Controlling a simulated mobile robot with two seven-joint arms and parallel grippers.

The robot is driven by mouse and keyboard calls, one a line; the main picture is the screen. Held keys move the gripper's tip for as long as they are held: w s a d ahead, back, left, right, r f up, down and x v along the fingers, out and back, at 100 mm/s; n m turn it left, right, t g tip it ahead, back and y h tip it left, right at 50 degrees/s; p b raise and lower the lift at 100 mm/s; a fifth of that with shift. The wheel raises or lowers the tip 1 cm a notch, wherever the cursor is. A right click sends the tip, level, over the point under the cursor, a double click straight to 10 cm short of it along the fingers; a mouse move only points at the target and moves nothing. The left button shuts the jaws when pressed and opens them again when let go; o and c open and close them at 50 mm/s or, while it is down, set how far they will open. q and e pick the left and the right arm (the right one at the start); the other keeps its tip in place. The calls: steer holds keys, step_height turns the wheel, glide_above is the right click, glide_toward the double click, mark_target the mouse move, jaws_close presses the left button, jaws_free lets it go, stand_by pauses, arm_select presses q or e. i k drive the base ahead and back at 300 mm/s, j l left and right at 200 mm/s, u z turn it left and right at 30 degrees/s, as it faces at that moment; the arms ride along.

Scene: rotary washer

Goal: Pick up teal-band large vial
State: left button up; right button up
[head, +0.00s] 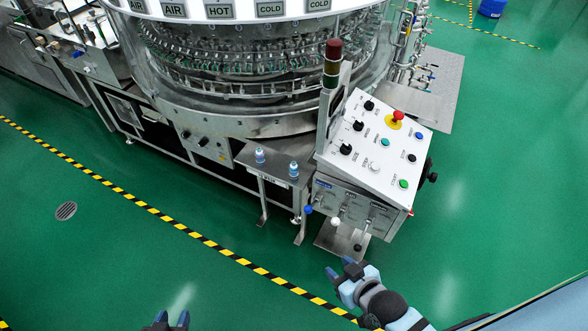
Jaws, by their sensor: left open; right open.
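Two small vials stand upright on a small metal side table (276,171) in front of the washer. The left vial (260,156) and the right vial (294,170) both look pale with bluish parts. They are too small for me to tell which has the teal band. My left gripper (172,318) is open and empty at the bottom edge, well below and left of the vials in the picture. My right gripper (340,267) is open and empty over the floor, below and right of the table. Neither gripper touches a vial.
The rotary washer (240,110) stands behind the table. A slanted control panel (375,140) with a red stop button (397,116) and a signal tower (331,65) stands right of it. Black-yellow tape (190,231) crosses the green floor, which is clear in front.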

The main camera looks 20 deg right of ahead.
mark_target(293, 165)
steer(key=i+j+z, duration=0.1)
steer(key=z, duration=0.4)
steer(key=i+j+z, duration=0.15)
steer(key=z, duration=0.35)
steer(key=i+j+z, duration=0.15)
steer(key=j, duration=0.2)
steer(key=i+j+z, duration=0.2)
steer(key=j, duration=0.15)
steer(key=j+z, duration=0.15)
steer(key=j, duration=0.2)
steer(key=i+j, duration=0.1)
steer(key=j, duration=0.45)
steer(key=i+j+z, duration=0.15)
steer(key=j, duration=0.4)
